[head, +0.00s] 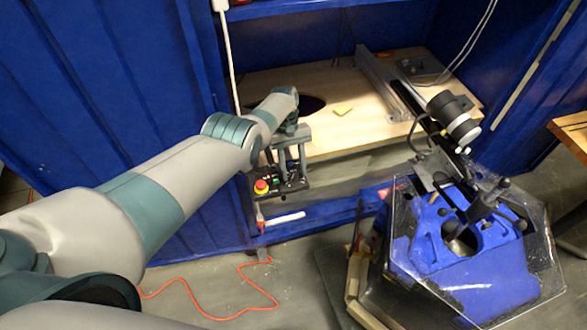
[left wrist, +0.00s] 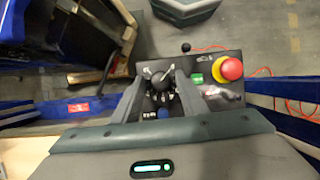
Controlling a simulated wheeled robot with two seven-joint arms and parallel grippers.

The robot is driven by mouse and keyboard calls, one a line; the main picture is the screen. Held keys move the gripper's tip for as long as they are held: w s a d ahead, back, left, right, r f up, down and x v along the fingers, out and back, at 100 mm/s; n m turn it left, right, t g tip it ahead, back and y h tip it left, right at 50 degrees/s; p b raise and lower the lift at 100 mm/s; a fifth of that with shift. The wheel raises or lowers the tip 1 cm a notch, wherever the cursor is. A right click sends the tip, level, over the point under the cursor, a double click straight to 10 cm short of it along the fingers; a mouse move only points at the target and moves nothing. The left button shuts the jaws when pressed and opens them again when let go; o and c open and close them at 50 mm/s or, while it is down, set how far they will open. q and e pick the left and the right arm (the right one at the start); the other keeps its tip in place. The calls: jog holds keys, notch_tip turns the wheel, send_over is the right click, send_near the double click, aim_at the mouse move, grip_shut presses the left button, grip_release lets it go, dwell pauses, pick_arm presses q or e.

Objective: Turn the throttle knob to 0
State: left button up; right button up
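A small dark control box (head: 296,187) hangs at the front edge of the wooden bench. In the left wrist view, its panel (left wrist: 215,58) carries a dark round knob with a light top (left wrist: 160,80); I cannot read its setting. My left gripper (head: 289,172) points down at this box. Its two fingers stand apart, one on either side of the knob, in the left wrist view (left wrist: 158,76). I cannot tell whether they touch it. In the head view the knob is hidden by the fingers. My right gripper is not in view.
A red emergency button (left wrist: 231,69) on yellow and a green switch (left wrist: 197,78) sit right beside the fingers. A black ball-ended lever (left wrist: 186,47) rises at the panel's edge.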

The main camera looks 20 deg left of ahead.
pick_arm(q)
jog(key=shift+r, duration=0.15)
jog(key=shift+w+a+r, duration=0.2)
jog(key=shift+w+r, duration=0.05)
jog(key=shift+r, duration=0.35)
jog(key=v, duration=1.5)
jog(key=shift+w+r, duration=0.2)
jog(key=shift+r, duration=0.15)
jog(key=shift+a+f, duration=0.1)
